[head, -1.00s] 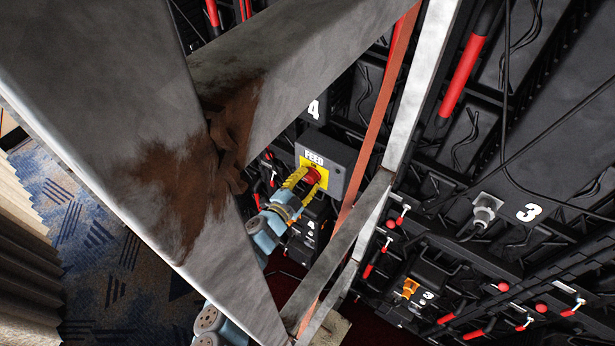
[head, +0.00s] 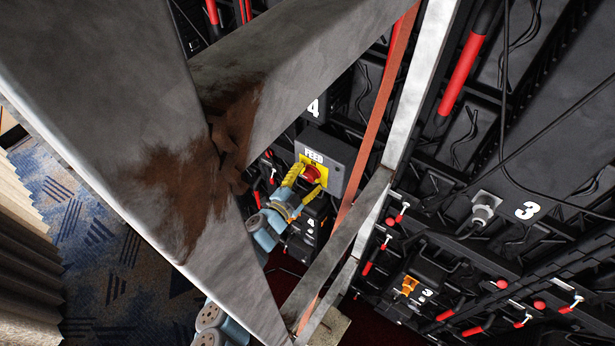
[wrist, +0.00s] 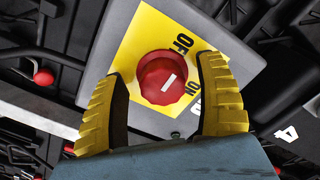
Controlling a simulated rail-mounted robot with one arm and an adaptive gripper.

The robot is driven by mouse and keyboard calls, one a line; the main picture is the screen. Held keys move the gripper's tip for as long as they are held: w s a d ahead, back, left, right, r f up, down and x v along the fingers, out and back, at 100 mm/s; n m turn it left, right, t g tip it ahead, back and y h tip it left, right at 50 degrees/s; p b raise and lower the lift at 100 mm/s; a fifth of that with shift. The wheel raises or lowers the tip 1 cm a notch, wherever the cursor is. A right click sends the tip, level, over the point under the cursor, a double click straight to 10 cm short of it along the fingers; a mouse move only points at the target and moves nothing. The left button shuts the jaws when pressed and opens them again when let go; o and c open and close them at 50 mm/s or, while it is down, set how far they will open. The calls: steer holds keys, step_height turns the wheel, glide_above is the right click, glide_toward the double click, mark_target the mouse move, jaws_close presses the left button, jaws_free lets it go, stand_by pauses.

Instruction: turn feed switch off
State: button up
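The feed switch is a red round knob (wrist: 160,76) on a yellow plate (wrist: 140,40) fixed to a grey box (wrist: 228,52). In the wrist view OFF is printed above and to the right of the knob, and ON to its right. A short slanted white mark shows on the knob's face; I cannot tell which label it points to. My gripper (wrist: 166,72) is open, its yellow ribbed fingers on either side of the knob with a gap at each side. In the head view the knob (head: 311,174) also shows between the fingers of my gripper (head: 309,179).
A rust-stained grey beam (head: 100,110) crosses the head view and hides much of my arm. An orange strap (head: 376,120) and a metal post (head: 408,90) stand just right of the box. Black panels with red handles (head: 463,75) and cables fill the right.

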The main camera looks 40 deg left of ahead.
steer(key=shift+s, duration=0.1)
steer(key=s+d, duration=0.2)
steer(key=s, duration=0.9)
steer(key=shift+s, duration=0.35)
